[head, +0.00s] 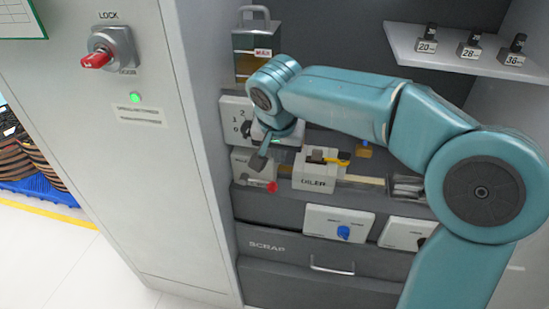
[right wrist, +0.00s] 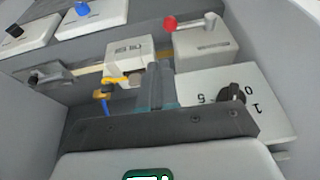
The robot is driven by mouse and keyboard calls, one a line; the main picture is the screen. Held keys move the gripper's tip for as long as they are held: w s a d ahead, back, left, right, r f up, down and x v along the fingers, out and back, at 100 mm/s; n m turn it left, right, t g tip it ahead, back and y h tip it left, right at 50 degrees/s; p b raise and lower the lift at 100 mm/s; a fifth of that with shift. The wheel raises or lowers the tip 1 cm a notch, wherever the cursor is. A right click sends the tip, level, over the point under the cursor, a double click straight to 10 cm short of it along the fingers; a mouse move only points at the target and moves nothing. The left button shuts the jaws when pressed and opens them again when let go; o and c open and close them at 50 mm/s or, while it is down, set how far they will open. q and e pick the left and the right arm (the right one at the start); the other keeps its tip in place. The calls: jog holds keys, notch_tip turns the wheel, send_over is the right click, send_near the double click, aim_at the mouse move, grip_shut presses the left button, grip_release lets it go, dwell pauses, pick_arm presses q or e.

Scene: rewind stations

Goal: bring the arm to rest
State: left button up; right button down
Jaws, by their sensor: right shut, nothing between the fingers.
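My right arm reaches in from the right in the head view, bent at the elbow. Its gripper (head: 261,156) points down into the station, in front of a white box with a red knob (head: 271,187). The gripper is shut and empty. In the right wrist view the closed fingers (right wrist: 155,80) stand between the oiler box (right wrist: 130,58) and the white numbered dial panel (right wrist: 262,112). The fingers look apart from both, though the exact gap is hard to tell. My left gripper is not in view.
A shelf (head: 440,50) holds several numbered pieces. The oiler (head: 320,172) and blue-knob panel (head: 337,224) sit close below, above the scrap drawer (head: 290,255). The cabinet wall (head: 120,190) with red lock key (head: 97,60) is left.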

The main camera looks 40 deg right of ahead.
jog(key=shift+w+d+r, duration=0.1)
jog(key=a+f+n+y, duration=0.1)
jog(key=a+f+n, duration=0.1)
jog(key=a+f, duration=0.35)
jog(key=a+f+n+g+y, duration=0.1)
jog(key=a+f+y, duration=0.1)
jog(key=f, duration=0.7)
jog(key=a+f+n+y, duration=0.1)
jog(key=a+f+n, duration=0.1)
jog(key=a+f, duration=0.35)
jog(key=s+a+f+n+y, duration=0.1)
jog(key=s+a+f, duration=0.2)
jog(key=s+f, duration=0.5)
jog(key=s+a+f+n+g+y, duration=0.1)
jog(key=s+a+f, duration=0.3)
jog(key=s+f, duration=0.5)
notch_tip(320, 180, down, 4)
jog(key=shift+r+n+y, duration=0.15)
jog(key=shift+n+y, duration=0.25)
jog(key=shift+s+a, duration=0.1)
